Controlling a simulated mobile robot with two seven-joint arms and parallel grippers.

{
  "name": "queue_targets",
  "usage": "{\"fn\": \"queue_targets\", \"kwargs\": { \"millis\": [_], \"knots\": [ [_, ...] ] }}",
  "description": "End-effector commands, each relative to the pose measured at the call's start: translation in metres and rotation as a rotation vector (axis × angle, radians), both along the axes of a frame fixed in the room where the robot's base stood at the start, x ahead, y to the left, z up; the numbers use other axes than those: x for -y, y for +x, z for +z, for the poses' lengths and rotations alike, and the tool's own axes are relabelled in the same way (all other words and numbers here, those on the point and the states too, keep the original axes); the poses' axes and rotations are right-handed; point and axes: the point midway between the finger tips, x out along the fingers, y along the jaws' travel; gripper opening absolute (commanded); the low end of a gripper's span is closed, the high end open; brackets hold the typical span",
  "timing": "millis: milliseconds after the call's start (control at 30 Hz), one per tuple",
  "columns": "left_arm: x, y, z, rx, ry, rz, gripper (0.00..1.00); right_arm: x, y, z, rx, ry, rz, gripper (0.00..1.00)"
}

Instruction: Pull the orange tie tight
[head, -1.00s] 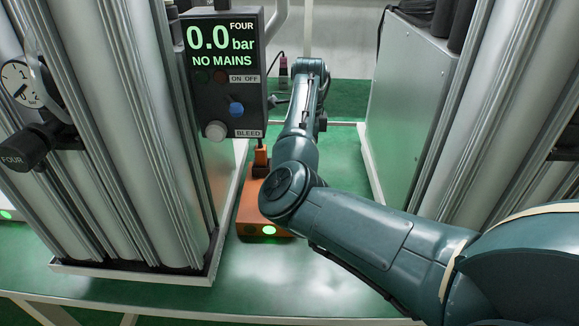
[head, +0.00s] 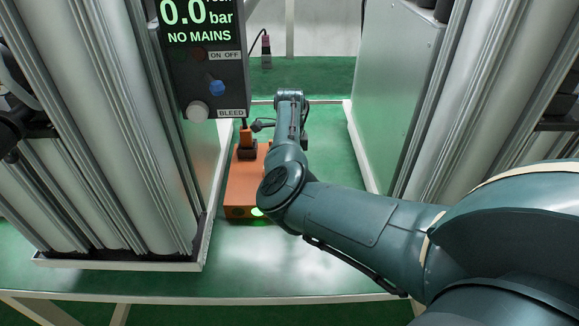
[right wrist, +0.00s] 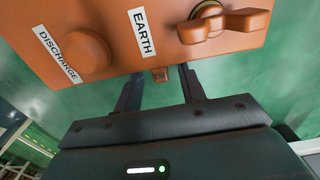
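An orange box (head: 245,182) stands on the green bench left of my right arm (head: 292,135) in the head view. In the right wrist view, an orange housing (right wrist: 120,40) carries a round knob (right wrist: 83,53), a winged handle (right wrist: 225,26) and labels reading DISCHARGE and EARTH. My right gripper (right wrist: 161,75) points at its lower edge with the two fingers apart. No other tie can be made out. My left gripper is out of view.
A dark panel (head: 203,60) reading 0.0 bar, NO MAINS hangs on the left column group (head: 115,130), close to the orange box. A grey-green cabinet (head: 395,85) stands on the right. The green bench (head: 270,265) is clear in front.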

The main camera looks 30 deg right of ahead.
Motion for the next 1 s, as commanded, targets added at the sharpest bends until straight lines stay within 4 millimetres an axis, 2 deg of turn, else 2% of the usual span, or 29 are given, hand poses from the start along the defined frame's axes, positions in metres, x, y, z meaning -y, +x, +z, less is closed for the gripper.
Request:
{"fn": "queue_targets", "kwargs": {
  "millis": [333,800,1000],
  "knots": [
    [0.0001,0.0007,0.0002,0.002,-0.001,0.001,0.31,-0.0001,-0.0001,-0.0042,0.0,0.0,0.0,0.4],
    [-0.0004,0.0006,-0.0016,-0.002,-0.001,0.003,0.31,-0.0003,-0.0001,-0.0039,-0.001,0.001,0.0,0.02],
    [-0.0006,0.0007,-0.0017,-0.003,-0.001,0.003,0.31,-0.0004,-0.0001,-0.0039,0.0,0.001,0.0,0.0]
  ]
}}
